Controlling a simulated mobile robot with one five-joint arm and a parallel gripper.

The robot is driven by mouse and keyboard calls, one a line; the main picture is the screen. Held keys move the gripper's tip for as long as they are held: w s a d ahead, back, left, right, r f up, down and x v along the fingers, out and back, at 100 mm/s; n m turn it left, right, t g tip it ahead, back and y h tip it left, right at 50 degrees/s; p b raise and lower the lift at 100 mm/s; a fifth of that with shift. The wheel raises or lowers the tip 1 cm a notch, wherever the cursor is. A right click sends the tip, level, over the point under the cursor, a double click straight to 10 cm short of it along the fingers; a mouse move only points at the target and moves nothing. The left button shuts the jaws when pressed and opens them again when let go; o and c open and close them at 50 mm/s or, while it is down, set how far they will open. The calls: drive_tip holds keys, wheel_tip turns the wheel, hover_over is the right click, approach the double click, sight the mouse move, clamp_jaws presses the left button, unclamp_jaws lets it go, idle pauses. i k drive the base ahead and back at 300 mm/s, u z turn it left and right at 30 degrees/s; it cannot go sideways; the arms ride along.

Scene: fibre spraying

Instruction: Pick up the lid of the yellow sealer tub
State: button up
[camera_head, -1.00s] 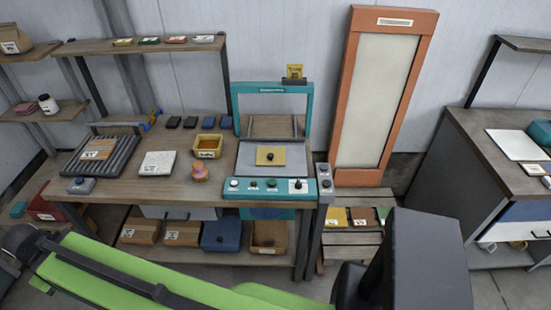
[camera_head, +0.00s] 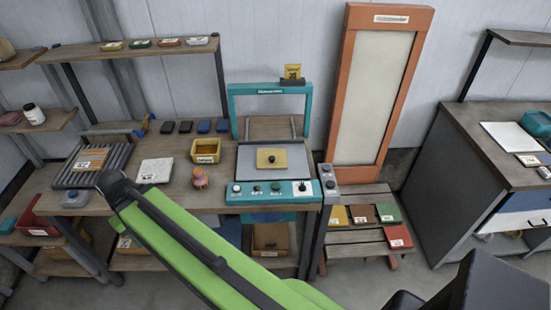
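The yellow sealer tub (camera_head: 205,156) stands open on the wooden workbench, left of the teal press-like machine. A flat yellow lid (camera_head: 265,166) with a dark round knob lies on the machine's grey plate, apart from the tub. My green arm crosses the lower middle of the view, in front of the bench. Its dark upper end is left of and nearer than the lid. I cannot make out gripper fingers in this view, and nothing is seen holding the lid.
The teal machine (camera_head: 236,108) has a raised frame behind the lid and a knob panel in front. A pink-topped object (camera_head: 199,180) stands close to the tub. A tall orange-framed panel (camera_head: 427,30) stands to the right. A slatted low bench (camera_head: 345,247) holds coloured packets.

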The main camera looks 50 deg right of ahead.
sight(266, 158)
drive_tip(key=u, duration=0.05)
drive_tip(key=i, duration=1)
drive_tip(key=z, duration=0.05)
